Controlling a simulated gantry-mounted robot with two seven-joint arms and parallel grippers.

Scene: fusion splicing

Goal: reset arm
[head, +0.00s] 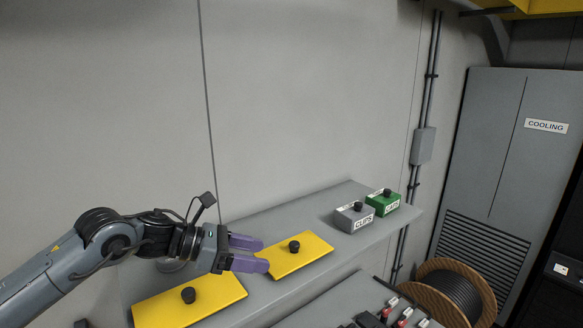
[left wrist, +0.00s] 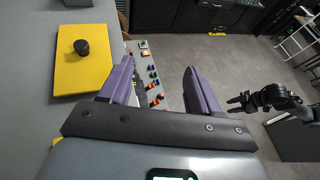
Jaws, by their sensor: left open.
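My left gripper (head: 264,253) reaches in from the left over the grey shelf (head: 345,240). Its two purple fingers are apart with nothing between them, and they also show spread in the left wrist view (left wrist: 160,70). In the head view they overlap the left edge of a yellow plate with a black knob (head: 294,246); whether they touch it I cannot tell. Another dark arm, which looks like my right one, shows in the left wrist view with its gripper (left wrist: 238,101) over the floor; its jaws are too small to read.
A second yellow plate (head: 188,297) lies nearer on the shelf. A grey box marked CLIPS (head: 354,218) and a green box (head: 383,203) stand at its far end. A cable reel (head: 455,293) and a grey COOLING cabinet (head: 485,150) are at the right. The wall is behind.

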